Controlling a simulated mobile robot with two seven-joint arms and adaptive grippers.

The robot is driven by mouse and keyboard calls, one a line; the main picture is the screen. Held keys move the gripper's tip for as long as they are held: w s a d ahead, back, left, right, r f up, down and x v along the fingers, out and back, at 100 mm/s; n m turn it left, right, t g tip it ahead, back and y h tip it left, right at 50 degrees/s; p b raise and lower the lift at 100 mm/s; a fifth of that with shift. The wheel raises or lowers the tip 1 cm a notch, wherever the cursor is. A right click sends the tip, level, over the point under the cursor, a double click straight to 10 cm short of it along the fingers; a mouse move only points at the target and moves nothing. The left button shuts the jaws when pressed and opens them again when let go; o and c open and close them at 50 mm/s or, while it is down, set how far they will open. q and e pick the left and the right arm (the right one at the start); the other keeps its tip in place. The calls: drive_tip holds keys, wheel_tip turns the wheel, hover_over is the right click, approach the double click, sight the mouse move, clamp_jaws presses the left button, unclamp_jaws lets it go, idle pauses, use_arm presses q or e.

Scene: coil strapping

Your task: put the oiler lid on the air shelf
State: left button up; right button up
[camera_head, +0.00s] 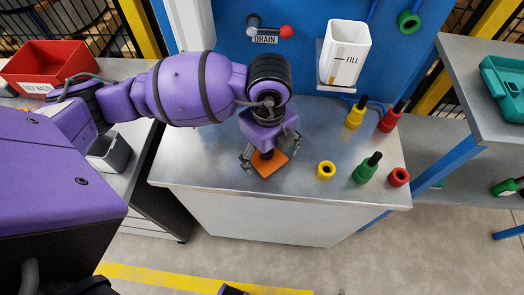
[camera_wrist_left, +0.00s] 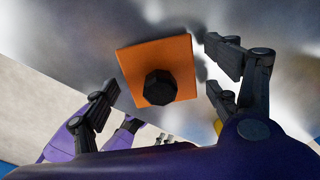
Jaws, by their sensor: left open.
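The oiler lid looks to be the orange square plate (camera_head: 270,166) with a black faceted knob, lying on the metal bench top. In the left wrist view the lid (camera_wrist_left: 178,55) shows whole, its knob towards the camera. My left gripper (camera_head: 268,154) is just above the lid, its open fingers on either side and apart from it. The fingers (camera_wrist_left: 163,75) hold nothing. Which surface is the air shelf, I cannot tell for sure; a grey shelf (camera_head: 462,75) stands at the right.
A white FILL container (camera_head: 344,55) is behind. A red bin (camera_head: 45,66) is at left, a teal crate (camera_head: 507,88) at right.

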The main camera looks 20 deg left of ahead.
use_arm(q)
drive_tip(key=shift+r, duration=0.1)
wheel_tip(320, 180, up, 12)
drive_tip(key=p, duration=0.1)
idle(0.4)
drive_tip(key=shift+r, duration=0.1)
